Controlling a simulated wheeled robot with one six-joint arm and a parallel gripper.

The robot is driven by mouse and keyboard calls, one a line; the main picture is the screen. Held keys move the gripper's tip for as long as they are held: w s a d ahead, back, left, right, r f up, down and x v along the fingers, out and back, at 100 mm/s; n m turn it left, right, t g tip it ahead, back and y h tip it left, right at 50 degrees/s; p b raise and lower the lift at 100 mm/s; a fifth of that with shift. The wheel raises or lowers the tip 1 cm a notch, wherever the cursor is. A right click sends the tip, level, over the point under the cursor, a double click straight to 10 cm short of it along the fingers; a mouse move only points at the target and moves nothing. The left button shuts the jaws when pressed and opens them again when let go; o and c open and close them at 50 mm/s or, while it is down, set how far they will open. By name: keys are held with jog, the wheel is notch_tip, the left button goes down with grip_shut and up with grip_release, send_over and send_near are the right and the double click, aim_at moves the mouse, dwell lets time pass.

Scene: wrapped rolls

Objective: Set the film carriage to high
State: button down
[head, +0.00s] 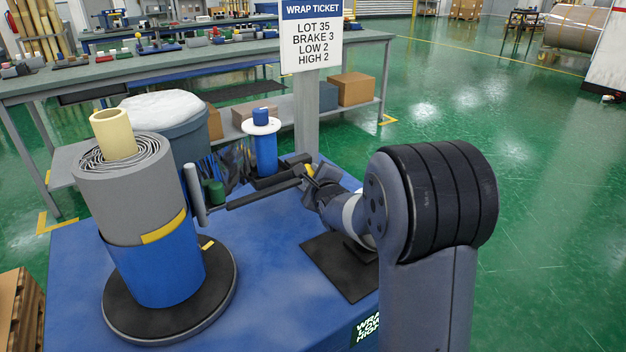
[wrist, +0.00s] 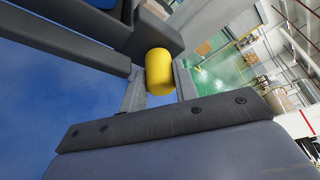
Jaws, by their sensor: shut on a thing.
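The film carriage (head: 262,196) shows in the head view as dark horizontal arms in the middle of the blue machine bed. A grey upright roller and a small green part are at its left end. A yellow handle (head: 309,170) sits at its right end, and it also shows in the wrist view (wrist: 159,72) beside a dark block. My gripper (head: 314,178) reaches in from the right and is shut on the yellow handle, with a finger on each side in the wrist view (wrist: 158,85). The carriage's scale or height marks cannot be made out.
A grey and blue wrapped roll (head: 155,215) stands on a round black turntable (head: 120,312) at left. A blue spool (head: 264,150) stands behind the carriage. The wrap ticket (head: 312,38) reads lot 35, brake 3, low 2, high 2. A bin (head: 178,135) and workbench stand behind.

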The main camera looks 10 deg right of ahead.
notch_tip(320, 180, up, 5)
jog(key=p, duration=0.2)
jog(key=shift+w+p, duration=0.1)
jog(key=shift+p, duration=0.3)
jog(key=shift+r, duration=0.1)
jog(key=c, duration=1.1)
grip_release()
jog(key=shift+s+f, duration=0.2)
jog(key=v, duration=1)
jog(key=shift+s+p, duration=0.35)
jog(key=shift+p, duration=0.1)
jog(key=shift+w, duration=0.15)
